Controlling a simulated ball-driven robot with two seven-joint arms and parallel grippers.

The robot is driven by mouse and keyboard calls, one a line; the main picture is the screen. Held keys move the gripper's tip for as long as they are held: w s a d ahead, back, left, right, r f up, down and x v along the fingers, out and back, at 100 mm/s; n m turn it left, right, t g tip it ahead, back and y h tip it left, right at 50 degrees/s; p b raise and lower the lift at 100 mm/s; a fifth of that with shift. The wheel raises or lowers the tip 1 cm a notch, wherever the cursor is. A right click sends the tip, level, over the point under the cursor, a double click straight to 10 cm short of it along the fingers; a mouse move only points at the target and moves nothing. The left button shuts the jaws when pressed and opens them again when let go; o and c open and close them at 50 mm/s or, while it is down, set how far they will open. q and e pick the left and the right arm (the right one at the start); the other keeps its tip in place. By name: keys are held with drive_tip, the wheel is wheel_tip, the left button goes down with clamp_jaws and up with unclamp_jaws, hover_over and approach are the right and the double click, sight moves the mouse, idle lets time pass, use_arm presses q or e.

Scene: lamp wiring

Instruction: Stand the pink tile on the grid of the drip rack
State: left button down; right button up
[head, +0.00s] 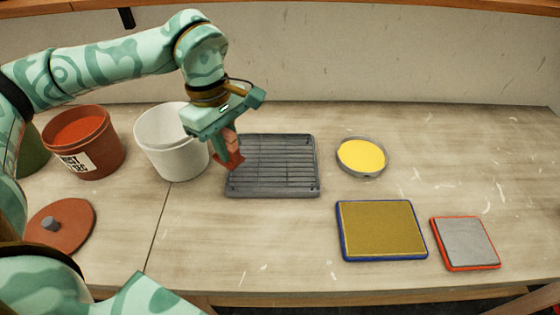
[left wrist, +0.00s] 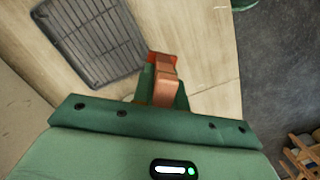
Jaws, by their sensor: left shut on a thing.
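My left gripper (head: 229,140) points down and is shut on a salmon-pink piece, taken to be the pink tile (head: 232,157), whose lower end is a deeper red. In the left wrist view the tile (left wrist: 166,90) sticks out beyond the gripper (left wrist: 163,98), its red end farthest away. The dark grey drip rack (head: 272,167), with its grid of bars, lies flat on the table. In the head view the tile overlaps the rack's left edge; in the left wrist view the rack (left wrist: 92,38) lies to the tile's left. The tile's height above the table is unclear. My right gripper is not in view.
A white bucket (head: 168,150) stands close left of the gripper, with a terracotta bucket (head: 95,155) and its lid (head: 58,222) farther left. Right of the rack are a yellow-filled dish (head: 362,157), a blue-edged pad (head: 382,230) and a red-edged pad (head: 465,243).

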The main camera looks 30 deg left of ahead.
use_arm(q)
drive_tip(key=w+f+n+b, duration=0.1)
drive_tip(key=w+f+n, duration=0.1)
drive_tip(key=w+f, duration=0.1)
drive_tip(key=w+f+n+b, duration=0.2)
drive_tip(key=w+f+n, duration=0.1)
drive_tip(key=w, duration=0.3)
drive_tip(key=w+a+f+n+b, duration=0.1)
drive_tip(key=w+f+n+b, duration=0.1)
drive_tip(key=w+f, duration=0.1)
drive_tip(key=shift+w+t, duration=0.4)
drive_tip(key=shift+w, duration=0.3)
drive_tip(key=shift+w+f, duration=0.2)
drive_tip(key=shift+f, duration=0.1)
wheel_tip(320, 180, down, 4)
drive_tip(key=shift+w+r+b, duration=0.15)
drive_tip(key=shift+r+b, duration=0.05)
drive_tip(key=shift+b, duration=0.55)
drive_tip(key=shift+r, duration=0.15)
drive_tip(key=c, duration=1.4)
unclamp_jaws()
